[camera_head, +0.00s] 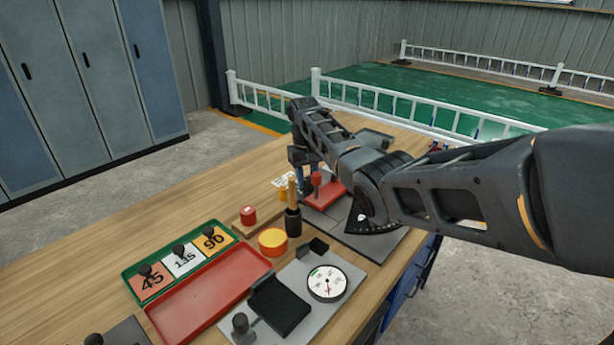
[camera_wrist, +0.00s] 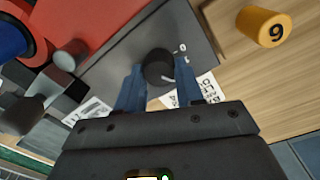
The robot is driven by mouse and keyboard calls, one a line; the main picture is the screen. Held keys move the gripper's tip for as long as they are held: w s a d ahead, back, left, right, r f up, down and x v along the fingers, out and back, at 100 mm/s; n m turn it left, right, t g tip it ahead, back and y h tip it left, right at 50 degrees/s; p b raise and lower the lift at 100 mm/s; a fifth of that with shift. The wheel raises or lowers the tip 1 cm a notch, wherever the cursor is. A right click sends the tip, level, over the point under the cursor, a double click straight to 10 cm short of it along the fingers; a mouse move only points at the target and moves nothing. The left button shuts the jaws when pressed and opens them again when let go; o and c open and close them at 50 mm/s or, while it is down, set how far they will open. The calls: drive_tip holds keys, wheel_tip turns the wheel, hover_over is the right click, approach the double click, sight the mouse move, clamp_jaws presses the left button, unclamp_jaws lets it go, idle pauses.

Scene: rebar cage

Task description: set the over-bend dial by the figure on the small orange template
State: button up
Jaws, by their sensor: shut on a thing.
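My gripper (camera_wrist: 158,84) is shut on a round black dial knob (camera_wrist: 158,64) in the wrist view, with one blue finger on each side. The knob sits on a dark grey plate (camera_wrist: 118,48), and a white 0 and a short mark show beside it. The rest of its scale is hidden. A small orange tapered piece (camera_wrist: 262,27) with a black 9 on its face is on the wood at the upper right. In the head view my gripper (camera_head: 306,184) is low over the far part of the bench, and the dial is hidden there.
A green tray (camera_head: 127,276) holds plates marked 45, 135 and 90. A red tray (camera_head: 160,318), a round gauge (camera_head: 327,283), a yellow-topped cylinder (camera_head: 273,240) and a dark cup (camera_head: 293,222) stand nearer. A red block (camera_wrist: 95,15) is close to my gripper. The bench's left side is clear.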

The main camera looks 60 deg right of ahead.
sight(305, 180)
idle(0.3)
drive_tip(key=o, duration=1)
drive_tip(key=shift+o, duration=0.2)
drive_tip(key=shift+r, duration=0.1)
wheel_tip(305, 180, up, 8)
drive_tip(key=shift+w+a+f+b, duration=0.1)
drive_tip(key=shift+f+b, duration=0.1)
drive_tip(key=shift+b, duration=0.2)
drive_tip(key=shift+w, duration=0.1)
